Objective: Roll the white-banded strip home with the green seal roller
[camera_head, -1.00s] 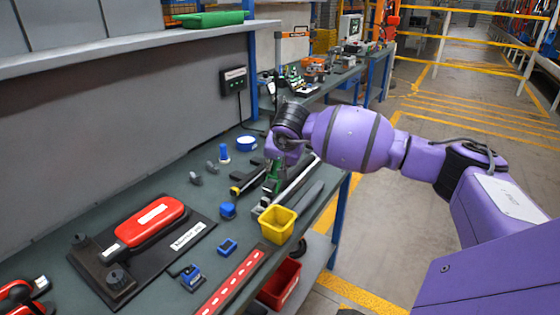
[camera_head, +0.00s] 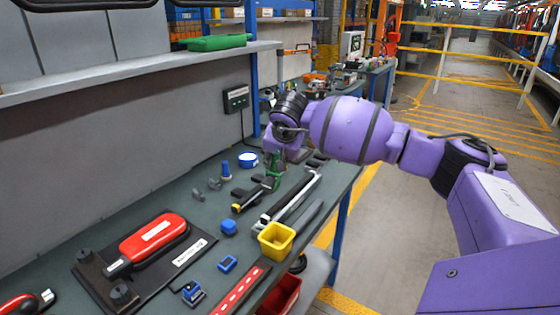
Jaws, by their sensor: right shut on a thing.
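My right gripper (camera_head: 281,151) is shut on the green seal roller (camera_head: 275,167), above the far part of the bench. The purple wrist and dark gripper body hide much of the roller, and I cannot tell whether it touches anything below. Just nearer lies a long straight rail (camera_head: 291,201) with a pale side and a dark strip along it. A dark, slightly curved strip (camera_head: 304,217) lies to its right, near the bench edge. I cannot make out a white band on either strip. My left gripper is not in view.
A yellow cup (camera_head: 276,241) stands at the rail's near end. A yellow-and-black tool (camera_head: 250,199) and blue pieces (camera_head: 229,227) lie left of it. A red case on a black board (camera_head: 190,252) fills the near left. A wall (camera_head: 130,135) bounds the bench's left side.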

